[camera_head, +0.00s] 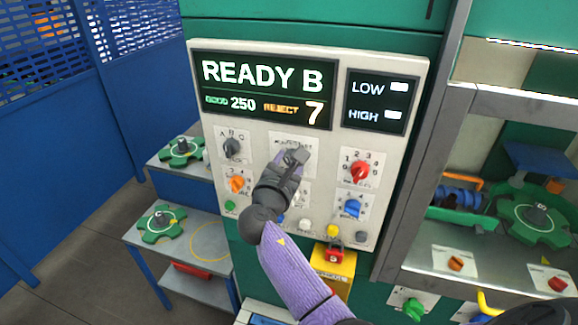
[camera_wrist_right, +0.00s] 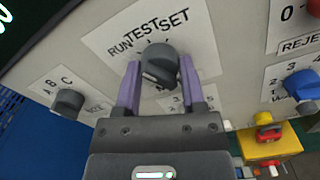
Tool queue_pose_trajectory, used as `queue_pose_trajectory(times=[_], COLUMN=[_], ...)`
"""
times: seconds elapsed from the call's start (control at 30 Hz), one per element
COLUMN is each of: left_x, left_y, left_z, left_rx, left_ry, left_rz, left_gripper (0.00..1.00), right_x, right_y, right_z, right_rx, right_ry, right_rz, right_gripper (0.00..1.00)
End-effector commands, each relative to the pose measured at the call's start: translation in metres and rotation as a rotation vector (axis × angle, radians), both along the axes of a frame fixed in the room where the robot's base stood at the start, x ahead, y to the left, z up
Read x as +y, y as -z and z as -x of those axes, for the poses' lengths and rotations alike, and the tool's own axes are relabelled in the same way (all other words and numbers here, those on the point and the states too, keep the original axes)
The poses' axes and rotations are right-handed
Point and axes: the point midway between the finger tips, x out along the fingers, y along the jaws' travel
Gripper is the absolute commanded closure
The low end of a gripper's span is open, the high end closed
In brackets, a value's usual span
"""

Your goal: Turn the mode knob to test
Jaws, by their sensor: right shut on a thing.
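The mode knob (camera_wrist_right: 160,60) is dark grey and sits on a white plate (camera_wrist_right: 128,30) marked RUN, TEST and SET in the right wrist view. My right gripper (camera_wrist_right: 160,84) is shut on it, one purple finger on each side. I cannot tell which mark the knob points to. In the head view my right gripper (camera_head: 296,157) reaches the upper middle of the control panel (camera_head: 262,135) and hides most of the knob and part of its plate. My left gripper is not in view.
The A-B-C knob (camera_head: 232,147) is left of the gripper, with an orange knob (camera_head: 237,184) below it. A red knob (camera_head: 359,171) and a blue knob (camera_head: 351,208) are on the right. A yellow box with a red button (camera_head: 335,256) is below. The display (camera_head: 263,90) reads READY B.

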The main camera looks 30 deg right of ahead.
Motion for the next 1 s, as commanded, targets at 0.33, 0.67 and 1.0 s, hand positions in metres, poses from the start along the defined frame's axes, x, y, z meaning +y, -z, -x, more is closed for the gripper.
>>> queue_pose_trajectory(times=[0.33,0.67,1.0], left_x=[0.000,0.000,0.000], left_y=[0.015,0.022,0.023], left_z=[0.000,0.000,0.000], left_rx=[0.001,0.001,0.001], left_ry=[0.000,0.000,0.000], left_rz=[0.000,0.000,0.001], left_gripper=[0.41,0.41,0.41], right_x=[0.000,0.000,0.000], right_y=[0.001,0.001,0.000], right_z=[0.000,0.000,0.000], right_rx=[-0.198,-0.304,-0.328], right_ry=[0.000,0.000,0.001], right_rz=[-0.167,-0.260,-0.282], right_gripper=[1.00,1.00,1.00])
